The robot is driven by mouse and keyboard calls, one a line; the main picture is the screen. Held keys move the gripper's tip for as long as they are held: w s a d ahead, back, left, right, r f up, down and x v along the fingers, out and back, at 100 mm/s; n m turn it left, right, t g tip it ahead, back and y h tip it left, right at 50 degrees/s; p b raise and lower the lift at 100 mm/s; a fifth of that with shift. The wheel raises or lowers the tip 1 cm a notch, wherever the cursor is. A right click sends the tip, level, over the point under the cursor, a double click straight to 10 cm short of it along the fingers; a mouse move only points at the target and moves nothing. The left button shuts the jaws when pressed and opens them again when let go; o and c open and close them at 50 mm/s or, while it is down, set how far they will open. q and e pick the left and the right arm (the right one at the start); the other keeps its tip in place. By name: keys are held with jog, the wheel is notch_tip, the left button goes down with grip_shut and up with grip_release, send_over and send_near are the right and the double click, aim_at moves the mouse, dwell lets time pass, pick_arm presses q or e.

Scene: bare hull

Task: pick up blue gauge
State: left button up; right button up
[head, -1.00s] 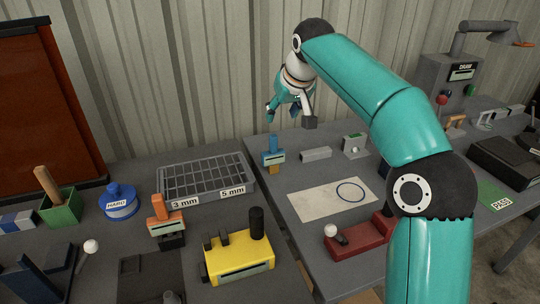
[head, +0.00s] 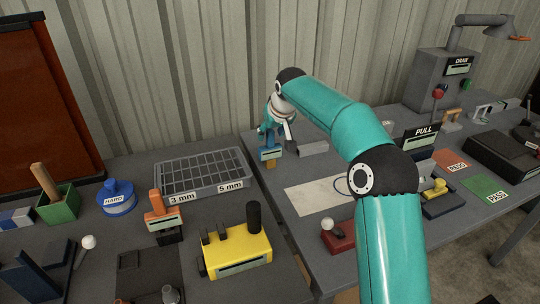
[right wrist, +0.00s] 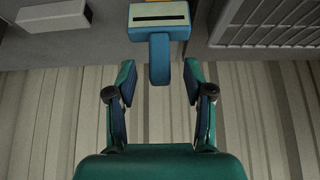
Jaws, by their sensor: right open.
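The blue gauge (head: 270,154) stands near the back edge of the right-hand grey table, with a dark slot on its pale face and a tan block under it. In the right wrist view its face (right wrist: 159,15) is at the top, and its blue handle points toward my gripper. My right gripper (head: 276,133) is open at the gauge's upper part. In the right wrist view the handle's end lies between the spread fingertips (right wrist: 159,82), with a gap on each side. The gripper partly hides the handle in the head view. My left gripper is not in view.
A grey compartment tray (head: 203,188) lies left of the gauge, and a grey block (head: 313,148) sits close to its right. An orange gauge (head: 158,217) and a yellow device (head: 236,252) stand nearer. A pale sheet (head: 315,197) lies in front.

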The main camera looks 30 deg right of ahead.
jog(key=shift+x, duration=1.2)
grip_shut()
